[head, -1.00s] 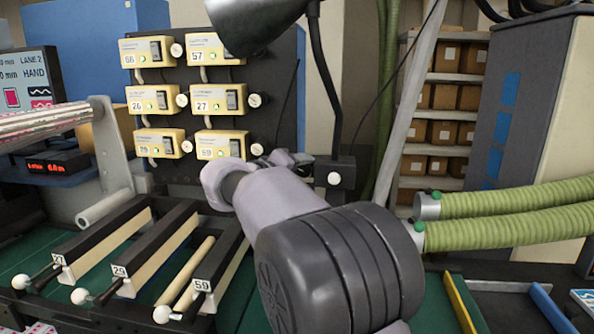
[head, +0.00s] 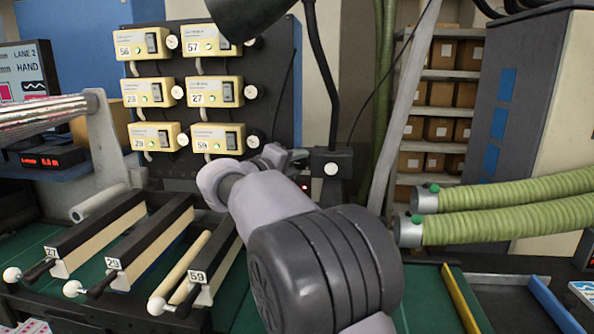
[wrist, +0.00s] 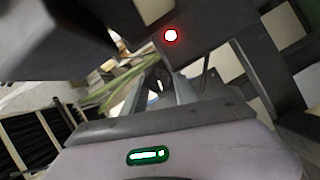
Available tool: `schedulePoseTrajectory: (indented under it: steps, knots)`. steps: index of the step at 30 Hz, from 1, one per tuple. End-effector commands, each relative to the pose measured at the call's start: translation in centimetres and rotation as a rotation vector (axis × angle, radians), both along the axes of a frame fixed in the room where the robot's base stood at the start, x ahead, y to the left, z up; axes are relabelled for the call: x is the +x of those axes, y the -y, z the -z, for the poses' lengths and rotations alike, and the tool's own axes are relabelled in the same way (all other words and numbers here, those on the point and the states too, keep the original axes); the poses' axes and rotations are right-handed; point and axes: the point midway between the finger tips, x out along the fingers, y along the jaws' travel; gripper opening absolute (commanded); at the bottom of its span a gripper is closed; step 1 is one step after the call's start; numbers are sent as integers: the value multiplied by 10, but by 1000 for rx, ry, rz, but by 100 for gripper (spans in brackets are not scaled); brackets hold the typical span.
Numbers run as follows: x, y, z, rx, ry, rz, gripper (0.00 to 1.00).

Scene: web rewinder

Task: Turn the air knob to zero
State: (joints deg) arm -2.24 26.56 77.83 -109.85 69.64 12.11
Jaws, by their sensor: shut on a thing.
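My gripper (head: 272,156) reaches away from me, low in front of the black panel and just left of a small dark box (head: 331,184) at the lamp's foot. My own wrist and arm hide most of the jaws. The wrist view shows the gripper's pale body with a green light, and its fingers closed around a small dark round thing (wrist: 158,80), which seems to be the air knob. Its pointer and scale cannot be read. A lit red light (wrist: 170,35) shows on a dark housing close by.
Several yellow control boxes (head: 218,138) with white dials cover the panel behind. A desk lamp (head: 242,15) hangs above. Numbered slides (head: 98,232) fill the left bench. Green hoses (head: 510,212) lie to the right. Bare green bench top shows at the lower right.

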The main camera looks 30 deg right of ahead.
Motion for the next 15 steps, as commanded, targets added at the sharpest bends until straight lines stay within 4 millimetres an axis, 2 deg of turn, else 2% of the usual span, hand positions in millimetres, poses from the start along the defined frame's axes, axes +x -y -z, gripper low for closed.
schedulePoseTrajectory:
  steps: [8, 9, 12, 15]
  knots:
    - [0, -1, 0, -19, -16, 0, 0]
    - [0, 0, 0, -19, -16, 0, 40]
    - [0, 0, 0, -18, -15, 0, 56]
    - [0, 0, 0, -18, -15, 0, 56]
